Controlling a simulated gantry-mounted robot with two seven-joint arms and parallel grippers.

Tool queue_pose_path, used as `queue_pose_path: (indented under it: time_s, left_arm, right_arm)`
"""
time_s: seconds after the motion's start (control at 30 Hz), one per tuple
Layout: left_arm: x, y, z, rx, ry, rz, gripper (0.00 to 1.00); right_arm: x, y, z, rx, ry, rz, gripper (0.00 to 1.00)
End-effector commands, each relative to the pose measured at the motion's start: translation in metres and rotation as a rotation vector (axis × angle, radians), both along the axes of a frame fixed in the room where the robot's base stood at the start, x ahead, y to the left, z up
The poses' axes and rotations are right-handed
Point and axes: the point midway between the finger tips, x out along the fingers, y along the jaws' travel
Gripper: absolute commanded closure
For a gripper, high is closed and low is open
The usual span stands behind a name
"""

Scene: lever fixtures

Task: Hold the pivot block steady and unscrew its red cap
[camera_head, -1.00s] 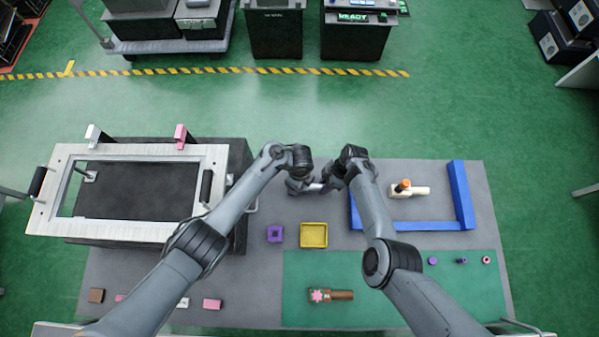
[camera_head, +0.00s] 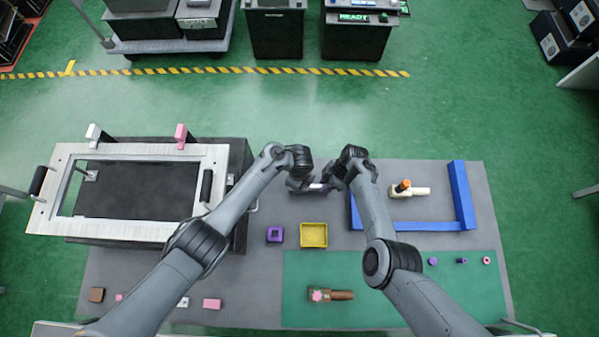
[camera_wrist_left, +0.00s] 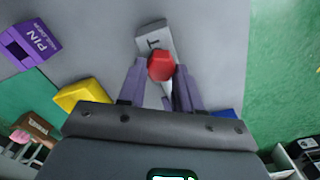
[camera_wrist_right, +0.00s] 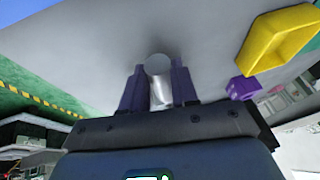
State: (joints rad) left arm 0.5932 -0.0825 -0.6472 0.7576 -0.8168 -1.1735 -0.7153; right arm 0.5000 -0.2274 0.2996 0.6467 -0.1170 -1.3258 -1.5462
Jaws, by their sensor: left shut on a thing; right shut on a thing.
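The red cap (camera_wrist_left: 160,67) shows between the fingertips of my left gripper (camera_wrist_left: 160,80), which is shut on it. A pale grey block part with dark lettering (camera_wrist_left: 154,40) shows just beyond the cap. My right gripper (camera_wrist_right: 158,82) is shut on a silver, round-ended part of the pivot block (camera_wrist_right: 158,66). In the head view, my left gripper (camera_head: 303,185) and right gripper (camera_head: 333,184) are close together, with a small pale part of the block (camera_head: 317,186) between them. The cap is hidden there.
A yellow tray (camera_head: 303,235) and a purple pin holder (camera_head: 275,234) are on the near side of the grippers. A blue frame (camera_head: 462,190) stands at right beside a cream part with an orange top (camera_head: 404,186). A large framed fixture (camera_head: 125,233) fills the left.

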Motion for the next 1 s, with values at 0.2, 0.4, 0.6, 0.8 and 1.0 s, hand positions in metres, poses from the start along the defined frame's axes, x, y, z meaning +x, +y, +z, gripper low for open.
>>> queue_pose_path:
  time_s: [0.2,0.4,0.6,0.8,1.0]
  left_arm:
    - [0.000,-0.001,0.000,-0.002,0.002,0.391,1.00]
    - [0.002,0.000,0.000,0.000,0.000,0.365,1.00]
    - [0.002,-0.001,0.001,0.000,0.000,0.364,1.00]
    - [0.002,-0.001,0.005,-0.002,0.000,0.364,1.00]
    - [0.002,-0.001,0.011,-0.002,0.001,0.363,1.00]
  right_arm:
    - [0.000,0.000,0.000,0.000,0.001,0.001,1.00]
    - [0.000,0.000,0.000,0.000,0.001,0.001,1.00]
    - [0.000,0.000,0.000,0.000,0.001,0.000,1.00]
    - [0.000,0.000,0.000,0.000,0.000,0.000,1.00]
    - [0.000,0.000,0.000,0.000,0.000,0.000,1.00]
